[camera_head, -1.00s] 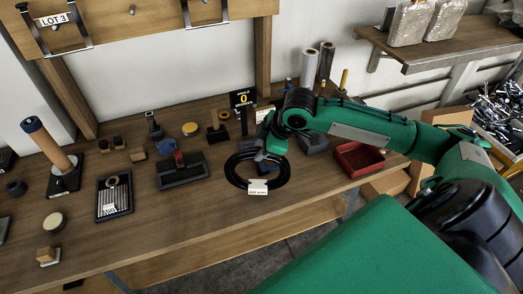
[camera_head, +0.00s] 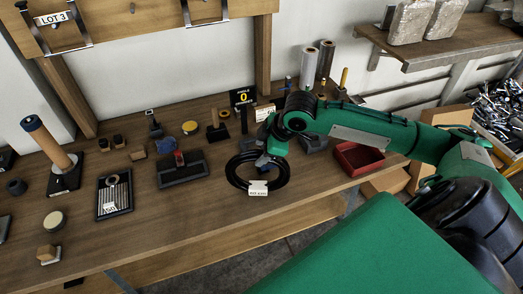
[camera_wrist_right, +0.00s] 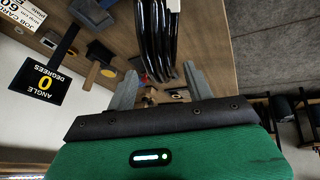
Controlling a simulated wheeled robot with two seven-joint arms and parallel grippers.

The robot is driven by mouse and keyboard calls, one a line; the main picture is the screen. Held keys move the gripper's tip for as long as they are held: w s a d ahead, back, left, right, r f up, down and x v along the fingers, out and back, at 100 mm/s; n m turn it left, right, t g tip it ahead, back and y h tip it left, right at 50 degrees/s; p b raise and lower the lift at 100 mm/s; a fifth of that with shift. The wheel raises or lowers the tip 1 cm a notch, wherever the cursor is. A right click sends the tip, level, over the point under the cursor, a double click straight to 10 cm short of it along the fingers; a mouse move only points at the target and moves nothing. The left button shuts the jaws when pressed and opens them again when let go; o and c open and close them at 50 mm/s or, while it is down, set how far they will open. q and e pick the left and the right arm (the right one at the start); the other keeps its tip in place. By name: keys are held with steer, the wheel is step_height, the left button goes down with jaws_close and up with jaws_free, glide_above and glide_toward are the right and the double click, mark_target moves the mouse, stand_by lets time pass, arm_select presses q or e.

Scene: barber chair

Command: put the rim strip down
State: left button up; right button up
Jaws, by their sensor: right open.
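The rim strip (camera_head: 281,178) is a black coil of several loops with a white tag (camera_head: 258,188), at the front of the wooden bench in the head view. My right gripper (camera_head: 266,162) is at the coil's upper part. In the right wrist view, the gripper (camera_wrist_right: 160,84) has its two fingers apart. The black loops of the rim strip (camera_wrist_right: 155,38) run between and beyond them, with clear gaps at both sides. Whether the coil's underside lies fully flat on the bench is hard to tell. My left gripper is not in view.
A black block-like tool (camera_head: 182,170) stands left of the coil. A red tray (camera_head: 356,159) is on its right. The angle sign (camera_head: 243,97) and a card stand behind. The bench's front strip (camera_head: 200,222) is bare.

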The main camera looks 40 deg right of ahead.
steer(key=b+v, duration=0.1)
steer(key=v, duration=1)
steer(key=shift+r, duration=0.3)
